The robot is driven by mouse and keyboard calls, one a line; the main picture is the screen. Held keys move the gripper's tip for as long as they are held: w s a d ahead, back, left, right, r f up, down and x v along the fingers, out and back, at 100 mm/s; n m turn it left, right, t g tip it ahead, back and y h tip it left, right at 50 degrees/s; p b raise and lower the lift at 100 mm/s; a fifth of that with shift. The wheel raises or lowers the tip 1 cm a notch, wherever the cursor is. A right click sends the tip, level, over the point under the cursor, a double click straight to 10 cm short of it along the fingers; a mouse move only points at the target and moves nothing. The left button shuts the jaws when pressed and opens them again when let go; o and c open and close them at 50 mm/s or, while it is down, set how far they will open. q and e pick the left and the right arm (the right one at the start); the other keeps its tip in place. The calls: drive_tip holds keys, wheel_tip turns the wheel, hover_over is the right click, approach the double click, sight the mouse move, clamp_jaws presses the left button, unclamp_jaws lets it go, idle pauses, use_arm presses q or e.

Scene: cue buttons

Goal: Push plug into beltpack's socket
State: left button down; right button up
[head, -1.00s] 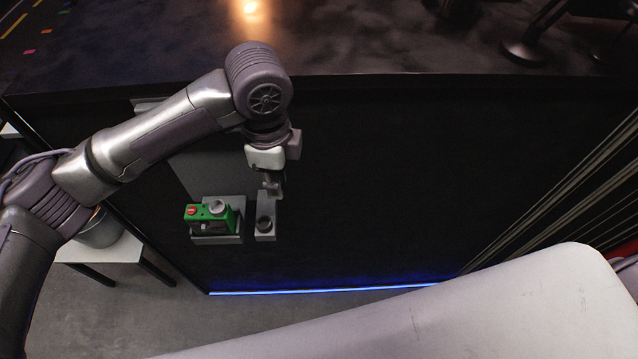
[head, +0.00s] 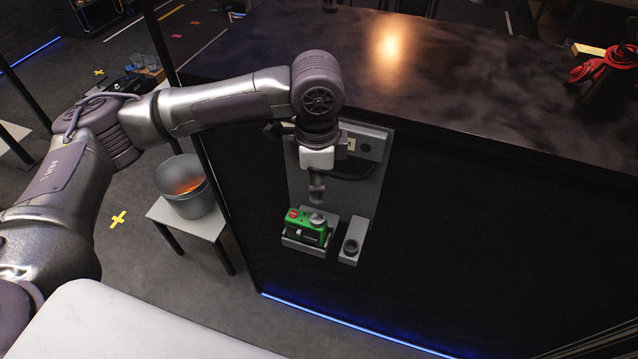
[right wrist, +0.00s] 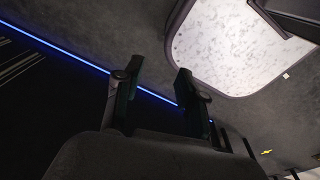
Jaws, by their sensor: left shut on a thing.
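The green beltpack (head: 306,229) sits on a grey shelf on the counter's front, with a red knob and a grey round socket (head: 317,218) on top. My left gripper (head: 316,190) points down just above the beltpack, apart from it. It is shut on a small grey thing, which looks like the plug; its outline is hard to tell from the fingers. A grey holder (head: 349,258) with a dark round opening stands to the right of the beltpack. In the right wrist view, my right gripper (right wrist: 158,72) is open and empty, away from these things.
A grey panel (head: 365,190) with a dark looped cable is behind the left gripper. The dark counter (head: 460,80) overhangs above. A metal pot (head: 188,186) stands on a small white table at left. Room right of the holder is clear.

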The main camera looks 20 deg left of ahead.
use_arm(q)
drive_tip(key=shift+f+b, duration=1.1)
drive_tip(key=shift+b, duration=0.05)
wheel_tip(320, 180, down, 2)
drive_tip(key=b, duration=0.3)
drive_tip(key=shift+f, duration=0.25)
drive_tip(key=shift+r, duration=0.1)
drive_tip(key=shift+f+p, duration=0.25)
drive_tip(key=shift+p, duration=0.6)
drive_tip(key=shift+f+p, duration=0.45)
drive_tip(key=shift+f, duration=0.05)
idle(0.9)
drive_tip(key=shift+f+p, duration=0.2)
drive_tip(key=shift+p, duration=0.2)
idle(0.3)
drive_tip(key=shift+f, duration=0.4)
idle(0.6)
